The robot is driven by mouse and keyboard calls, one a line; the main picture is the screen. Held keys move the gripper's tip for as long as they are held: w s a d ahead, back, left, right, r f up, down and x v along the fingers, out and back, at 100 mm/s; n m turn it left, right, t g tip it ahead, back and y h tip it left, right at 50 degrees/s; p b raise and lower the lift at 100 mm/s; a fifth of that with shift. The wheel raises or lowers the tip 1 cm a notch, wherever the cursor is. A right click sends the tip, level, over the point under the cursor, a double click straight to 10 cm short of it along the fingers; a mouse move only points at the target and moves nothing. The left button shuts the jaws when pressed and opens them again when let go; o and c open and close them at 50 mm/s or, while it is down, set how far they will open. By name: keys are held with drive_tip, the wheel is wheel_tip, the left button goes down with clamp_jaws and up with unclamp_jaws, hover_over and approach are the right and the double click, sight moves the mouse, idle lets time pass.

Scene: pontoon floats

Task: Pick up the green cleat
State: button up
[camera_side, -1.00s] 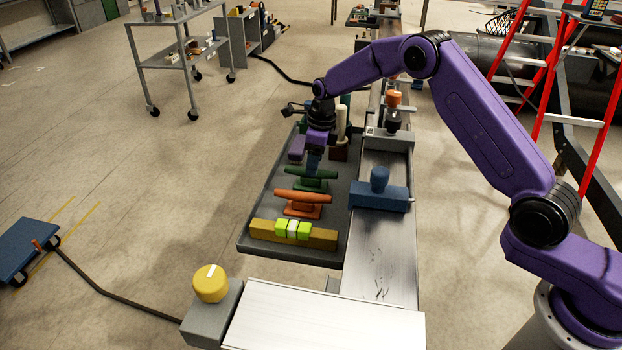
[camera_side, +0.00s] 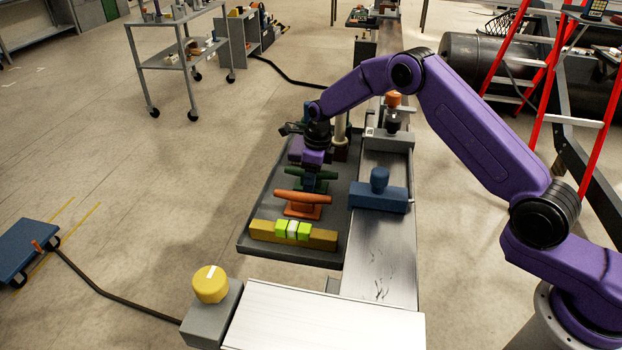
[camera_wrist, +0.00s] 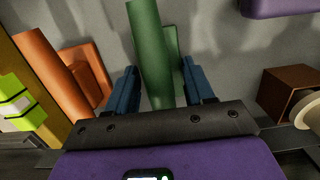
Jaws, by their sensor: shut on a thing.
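The green cleat (camera_side: 323,175) is in the grey tray (camera_side: 262,205), behind the orange cleat in the side view. My gripper (camera_side: 307,177) is down over it and hides part of it. In the wrist view the green cleat (camera_wrist: 150,50) runs lengthwise between the two blue fingers of my gripper (camera_wrist: 162,85), which are shut on it. I cannot tell whether the cleat's base touches the tray.
An orange cleat (camera_side: 302,199) and a yellow bar (camera_side: 262,231) with a lime block (camera_side: 293,229) lie nearer the tray's front. A purple piece (camera_wrist: 280,8) is close behind the gripper. A blue block with a knob (camera_side: 379,198) stands on the rail at right.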

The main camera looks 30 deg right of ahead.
drive_tip(key=shift+r, duration=0.1)
wheel_tip(320, 180, up, 30)
drive_tip(key=s+a+r, duration=0.2)
drive_tip(key=s, duration=0.8)
drive_tip(key=s+a+r, duration=0.1)
drive_tip(key=s+a, duration=0.2)
drive_tip(key=s, duration=0.8)
drive_tip(key=s+f, duration=0.8)
drive_tip(key=s, duration=0.2)
drive_tip(key=shift+s, duration=0.15)
drive_tip(key=shift+f, duration=0.2)
drive_tip(key=shift+f, duration=4.7)
